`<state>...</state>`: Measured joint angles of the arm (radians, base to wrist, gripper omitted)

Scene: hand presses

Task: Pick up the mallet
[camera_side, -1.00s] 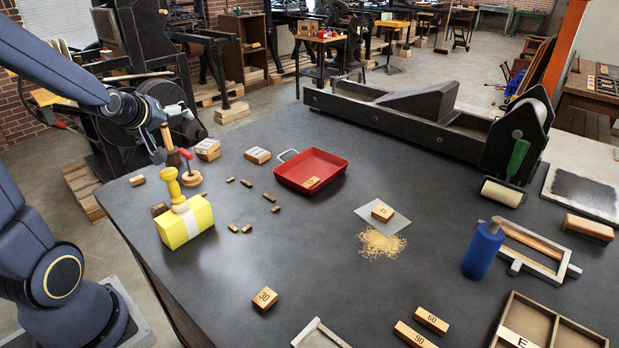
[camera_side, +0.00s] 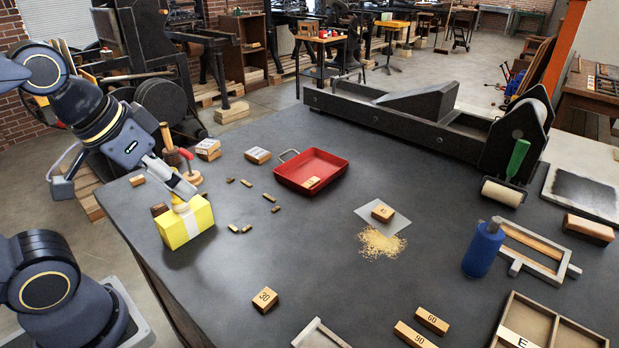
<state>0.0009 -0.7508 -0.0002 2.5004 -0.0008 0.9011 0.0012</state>
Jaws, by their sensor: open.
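The mallet (camera_side: 186,224) stands head down near the table's left edge. My gripper (camera_side: 179,196) is open and comes down from the upper left at a slant. I cannot tell whether the fingers touch the handle.
A wooden-handled tool (camera_side: 168,140) and a round-based piece (camera_side: 192,177) stand close behind my gripper. Several small dark blocks (camera_side: 247,184) lie to the right, before a red tray (camera_side: 312,166).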

